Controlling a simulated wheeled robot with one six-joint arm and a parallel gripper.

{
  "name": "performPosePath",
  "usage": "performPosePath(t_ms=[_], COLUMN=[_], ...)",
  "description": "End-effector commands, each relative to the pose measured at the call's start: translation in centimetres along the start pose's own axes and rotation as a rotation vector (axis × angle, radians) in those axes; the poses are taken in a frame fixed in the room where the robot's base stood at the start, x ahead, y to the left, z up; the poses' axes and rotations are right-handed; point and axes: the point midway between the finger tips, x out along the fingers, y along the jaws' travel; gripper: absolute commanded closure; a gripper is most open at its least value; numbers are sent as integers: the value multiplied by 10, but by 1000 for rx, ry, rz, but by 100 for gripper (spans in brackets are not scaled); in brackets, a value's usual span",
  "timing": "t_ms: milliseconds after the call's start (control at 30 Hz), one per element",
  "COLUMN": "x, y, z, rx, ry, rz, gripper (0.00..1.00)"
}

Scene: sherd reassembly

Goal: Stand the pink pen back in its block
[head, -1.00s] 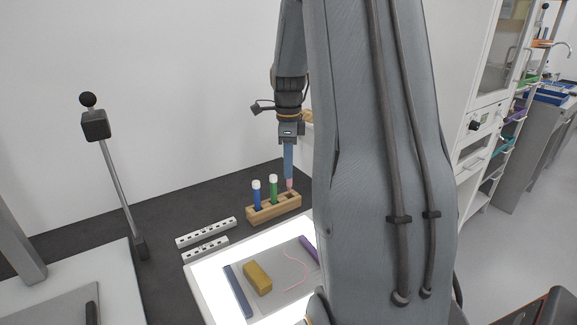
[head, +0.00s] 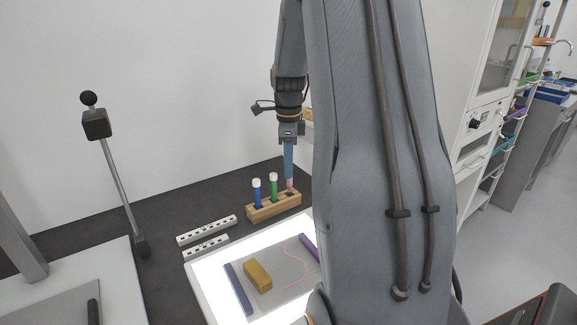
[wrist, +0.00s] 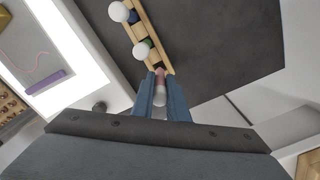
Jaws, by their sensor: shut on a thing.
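The wooden block (head: 272,211) stands on the dark bench top behind the lit panel. A blue pen (head: 257,193) and a green pen (head: 274,187) with white caps stand upright in it. My gripper (head: 289,181) points down over the block's right end, shut on the pink pen (head: 290,184). In the wrist view the pink pen (wrist: 160,88) is between the blue fingers, at the end of the block (wrist: 153,40) past the green pen. Its lower end is at the right-hand hole; I cannot tell how deep it sits.
A lit panel (head: 212,292) in front holds a yellow-brown block (head: 258,276), a dark blue bar (head: 238,290), a purple piece (head: 310,247) and a pink curved line. Two white slotted strips (head: 206,231) lie left of the block. A post stands further left.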

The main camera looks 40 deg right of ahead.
Motion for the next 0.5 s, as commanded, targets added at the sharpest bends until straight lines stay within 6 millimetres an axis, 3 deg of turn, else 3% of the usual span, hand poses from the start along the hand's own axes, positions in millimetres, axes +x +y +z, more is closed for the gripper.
performPosePath(t_ms=[500], x=[9], y=[0], z=[0], rx=[0], ry=[0], rz=[0], gripper=[100])
